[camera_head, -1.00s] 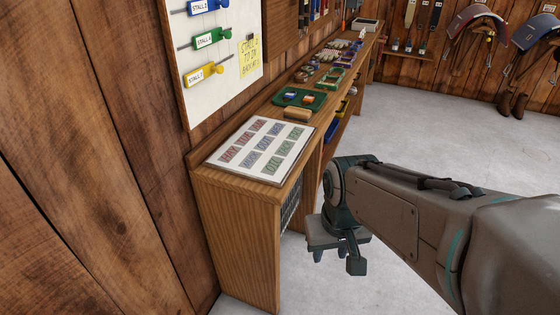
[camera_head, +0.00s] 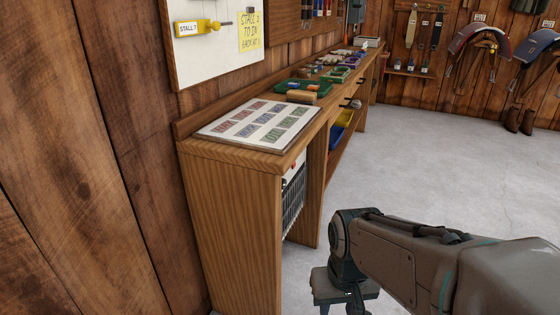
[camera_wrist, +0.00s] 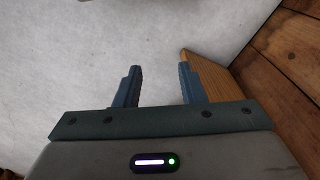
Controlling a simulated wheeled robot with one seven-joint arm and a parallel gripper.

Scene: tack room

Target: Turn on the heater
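The heater (camera_head: 292,204) stands under the near end of the wooden bench in the head view. It has a pale upper part and a dark grille, seen edge-on. A small red spot (camera_head: 292,165) shows on its upper part; I cannot tell its shape or setting. The bench's side panel hides much of the heater. My gripper (camera_wrist: 160,82) is open and empty in the wrist view, with floor between its fingers. In the head view my arm reaches in from the right, and its end is low, right of the heater and apart from it.
The bench's side panel (camera_head: 233,235) stands left of the heater; its corner also shows beside my right finger in the wrist view (camera_wrist: 207,75). A chart (camera_head: 258,122) lies on the bench top. Blue and yellow bins (camera_head: 342,122) sit farther along. Open floor (camera_head: 440,150) lies right.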

